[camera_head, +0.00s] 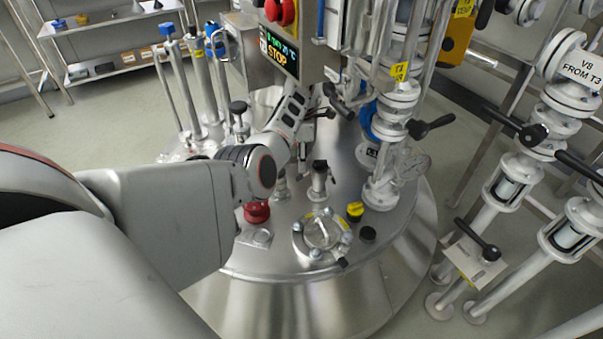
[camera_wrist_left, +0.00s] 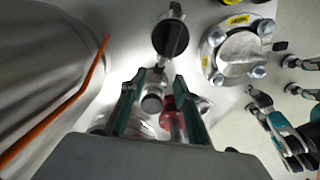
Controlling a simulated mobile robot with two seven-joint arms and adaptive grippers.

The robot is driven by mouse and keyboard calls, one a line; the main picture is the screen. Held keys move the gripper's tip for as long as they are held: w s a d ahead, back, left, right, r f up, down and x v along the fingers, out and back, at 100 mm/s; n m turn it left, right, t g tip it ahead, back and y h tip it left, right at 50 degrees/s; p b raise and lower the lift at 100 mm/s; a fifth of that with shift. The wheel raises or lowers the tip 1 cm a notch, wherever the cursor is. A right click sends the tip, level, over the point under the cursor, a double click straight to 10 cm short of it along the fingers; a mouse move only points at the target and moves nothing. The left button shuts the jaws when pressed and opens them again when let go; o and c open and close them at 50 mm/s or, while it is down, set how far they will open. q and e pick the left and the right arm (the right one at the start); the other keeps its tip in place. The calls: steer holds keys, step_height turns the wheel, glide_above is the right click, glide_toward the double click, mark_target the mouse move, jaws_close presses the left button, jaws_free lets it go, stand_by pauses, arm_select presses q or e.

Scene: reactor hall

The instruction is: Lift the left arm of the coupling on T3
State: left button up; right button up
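The coupling (camera_head: 319,182) is a small metal fitting with a dark cap on top of the steel vessel T3 (camera_head: 385,262). Its dark round cap (camera_wrist_left: 170,38) shows in the left wrist view. Its left arm seems to be the short metal piece (camera_wrist_left: 158,74) reaching from it toward my fingertips. My left gripper (camera_head: 304,160) is just left of the coupling, its fingers partly hidden. In the left wrist view my left gripper (camera_wrist_left: 154,84) is open, with a gap between teal-lined fingers. A round metal fitting shows between them; contact cannot be told.
A red cap (camera_head: 257,212), a bolted round hatch (camera_head: 322,232) and a yellow cap (camera_head: 355,211) stand near the coupling. A white valve pipe (camera_head: 383,170) rises to the right. A control box (camera_head: 280,52) hangs behind.

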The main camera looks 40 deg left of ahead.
mark_target(302, 175)
arm_select(q)
steer(key=f+b, duration=0.2)
steer(key=f, duration=0.4)
steer(key=shift+s+f, duration=0.1)
steer(key=shift+s, duration=0.1)
steer(key=shift+w+f, duration=0.2)
steer(key=shift+f, duration=0.25)
steer(key=shift+r, duration=0.15)
jaws_close()
arm_select(e)
steer(key=a, duration=0.1)
steer(key=w+a+r, duration=0.1)
steer(key=shift+w+a+r+m+t+y, duration=0.1)
steer(key=shift+a+r+m+t+y, duration=0.2)
steer(key=shift+a+y, duration=0.1)
